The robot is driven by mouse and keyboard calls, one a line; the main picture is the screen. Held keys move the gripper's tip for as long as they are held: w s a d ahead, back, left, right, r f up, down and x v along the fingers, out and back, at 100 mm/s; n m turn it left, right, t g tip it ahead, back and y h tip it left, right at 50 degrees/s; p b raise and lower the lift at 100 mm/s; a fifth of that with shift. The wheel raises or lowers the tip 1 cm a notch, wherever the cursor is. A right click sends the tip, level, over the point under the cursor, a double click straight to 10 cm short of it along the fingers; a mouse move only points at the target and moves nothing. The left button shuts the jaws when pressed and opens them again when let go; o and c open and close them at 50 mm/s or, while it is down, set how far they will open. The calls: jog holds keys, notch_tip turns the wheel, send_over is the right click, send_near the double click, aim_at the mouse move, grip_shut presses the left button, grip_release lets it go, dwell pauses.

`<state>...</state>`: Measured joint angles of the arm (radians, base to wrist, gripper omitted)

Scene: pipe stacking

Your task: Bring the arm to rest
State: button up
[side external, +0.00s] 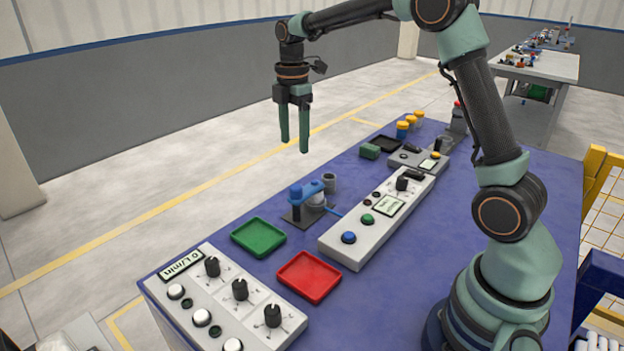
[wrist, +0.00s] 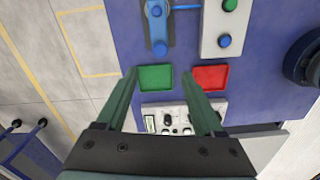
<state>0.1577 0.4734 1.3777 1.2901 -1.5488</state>
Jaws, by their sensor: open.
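My gripper (side external: 294,142) hangs high above the blue table, pointing down, with its two green fingers apart and nothing between them. In the wrist view my gripper (wrist: 159,88) is also open and empty, with the table far below it. My arm rises from its base at the table's right side and bends over to the left. No finger touches anything.
The blue table (side external: 378,222) bears a green tray (side external: 258,237), a red tray (side external: 309,277), a blue clamp-like fixture (side external: 308,190), a long control panel (side external: 340,243) and a front panel with knobs (side external: 225,312). Air around my gripper is clear.

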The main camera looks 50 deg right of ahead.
jog(key=s+a+r+m+t, duration=0.3)
jog(key=s+a+r+m, duration=0.25)
jog(key=s+m, duration=0.3)
jog(key=s+a+f+m+t, duration=0.1)
jog(key=s+a+m+t, duration=0.1)
jog(key=s+m, duration=0.5)
jog(key=s, duration=0.3)
jog(key=shift+f+t, duration=0.2)
jog(key=shift+t, duration=0.1)
